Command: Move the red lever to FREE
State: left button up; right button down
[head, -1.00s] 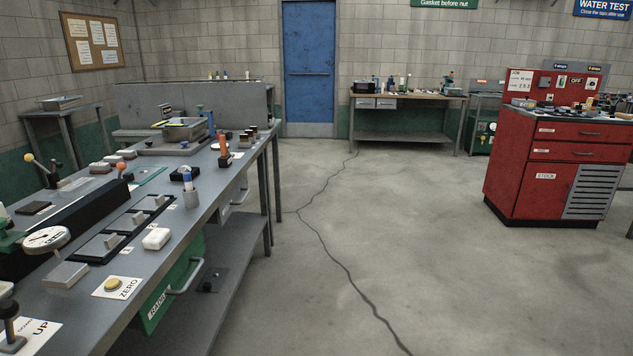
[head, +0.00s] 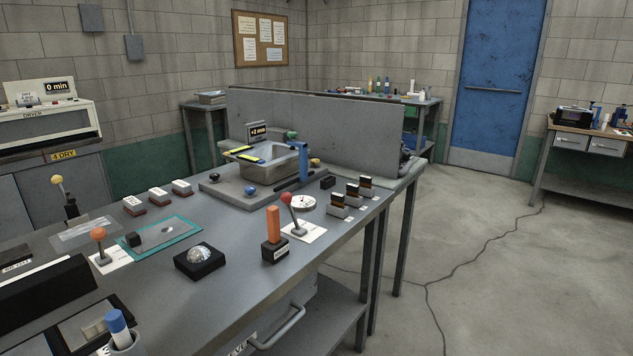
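A lever with a red ball knob (head: 286,199) stands near the right end of the grey workbench. Its grey shaft leans up and to the left from a white label plate (head: 316,233). Another lever with an orange-red ball knob (head: 98,233) stands farther left on the bench, on its own white plate. The print on both plates is too small to read, so I cannot tell where FREE is marked. Neither of my grippers is in view.
An orange upright handle (head: 273,223) on a black base stands just left of the red lever. A metal basin (head: 272,160) sits behind it. A black box with a clear dome (head: 199,259) is nearer. Open floor (head: 500,270) lies to the right.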

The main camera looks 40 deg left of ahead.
aim_at(286, 196)
jog(key=i+u, duration=0.25)
jog(key=i, duration=0.25)
jog(key=i+l+u, duration=0.3)
jog(key=i, duration=0.15)
jog(key=i+l+u, duration=0.25)
jog(key=i, duration=0.2)
